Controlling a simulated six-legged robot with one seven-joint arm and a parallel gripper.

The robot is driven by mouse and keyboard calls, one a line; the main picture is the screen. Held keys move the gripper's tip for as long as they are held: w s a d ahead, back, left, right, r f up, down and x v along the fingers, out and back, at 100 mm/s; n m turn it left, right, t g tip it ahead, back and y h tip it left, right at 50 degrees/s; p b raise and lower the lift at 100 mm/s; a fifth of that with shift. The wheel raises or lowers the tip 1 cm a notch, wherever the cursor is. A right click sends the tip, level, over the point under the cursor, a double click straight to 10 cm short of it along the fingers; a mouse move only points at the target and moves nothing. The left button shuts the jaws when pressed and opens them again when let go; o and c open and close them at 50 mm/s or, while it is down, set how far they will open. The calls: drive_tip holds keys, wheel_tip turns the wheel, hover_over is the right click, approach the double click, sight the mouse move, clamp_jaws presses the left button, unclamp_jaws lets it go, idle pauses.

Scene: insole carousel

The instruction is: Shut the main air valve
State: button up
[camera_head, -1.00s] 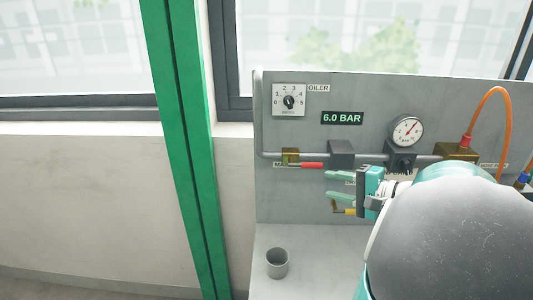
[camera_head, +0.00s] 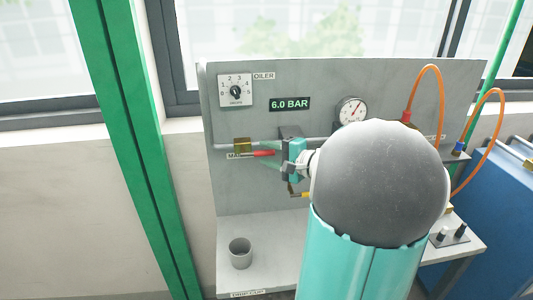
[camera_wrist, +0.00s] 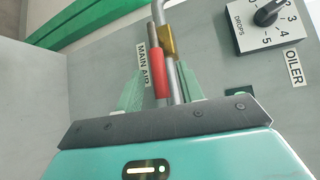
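The main air valve is a brass body (camera_head: 242,145) on the grey pipe with a red lever handle (camera_head: 263,153). The handle lies along the pipe. In the wrist view the brass body (camera_wrist: 166,40) and red handle (camera_wrist: 159,80) are beside the "MAIN AIR" label (camera_wrist: 143,62). My gripper (camera_head: 271,153) is at the handle's free end. Its green fingers are apart, one on each side of the handle in the wrist view (camera_wrist: 160,92), with gaps visible. Whether the handle is fully between them in depth is hard to tell. The display (camera_head: 290,104) reads 6.0 BAR.
An oiler dial (camera_head: 236,91) is above the valve, and a pressure gauge (camera_head: 352,109) is to the right. A grey cup (camera_head: 240,253) stands on the bench. My arm hides much of the panel's right side.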

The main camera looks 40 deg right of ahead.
drive_tip(key=shift+w+a+f, duration=0.1)
drive_tip(key=shift+w, duration=0.45)
drive_tip(key=shift+c, duration=0.5)
clamp_jaws()
